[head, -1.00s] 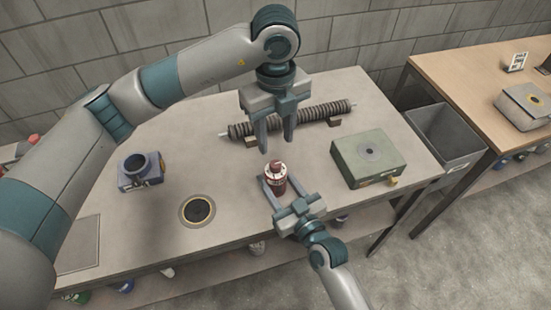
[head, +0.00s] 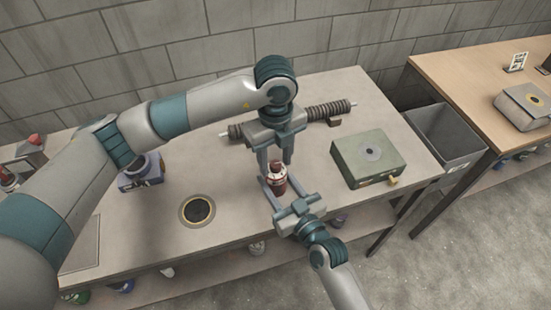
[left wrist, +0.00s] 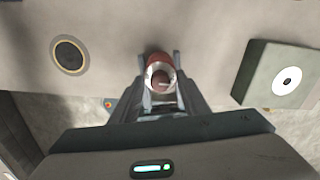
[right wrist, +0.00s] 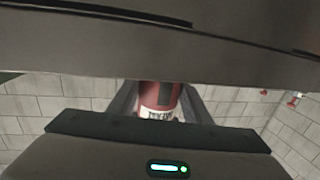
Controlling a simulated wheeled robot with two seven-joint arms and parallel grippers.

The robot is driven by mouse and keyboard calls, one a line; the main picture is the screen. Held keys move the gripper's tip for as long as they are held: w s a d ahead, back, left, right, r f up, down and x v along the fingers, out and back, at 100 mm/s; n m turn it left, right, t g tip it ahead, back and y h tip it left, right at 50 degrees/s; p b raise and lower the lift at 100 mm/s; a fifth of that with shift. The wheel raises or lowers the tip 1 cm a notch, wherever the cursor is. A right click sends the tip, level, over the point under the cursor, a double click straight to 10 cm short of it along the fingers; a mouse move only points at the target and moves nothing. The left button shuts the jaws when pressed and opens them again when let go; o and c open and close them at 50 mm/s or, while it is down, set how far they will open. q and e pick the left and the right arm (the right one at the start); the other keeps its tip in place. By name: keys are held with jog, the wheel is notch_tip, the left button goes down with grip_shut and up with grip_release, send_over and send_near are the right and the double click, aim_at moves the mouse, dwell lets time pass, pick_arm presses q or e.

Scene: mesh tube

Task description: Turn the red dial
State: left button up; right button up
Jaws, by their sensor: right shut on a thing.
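A small red cylinder with a white band (head: 276,180) is upright above the bench in the head view. My right gripper (head: 278,186) is shut on its body from the near side. My left gripper (head: 275,164) points down over its red top, fingers open on either side; I cannot tell whether they touch it. In the left wrist view, the red and white top (left wrist: 160,73) is round and lies between the fingers. In the right wrist view, the red body with a white label (right wrist: 160,97) sits between my right fingers. Which part is the dial is not clear.
A ribbed tube (head: 325,112) lies behind the grippers. A green box (head: 368,160) stands right of them. A round black ring (head: 197,211) and a blue fixture (head: 140,172) are to the left. A grey bin (head: 447,133) stands beside the bench (head: 235,225).

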pick_arm(q)
grip_shut()
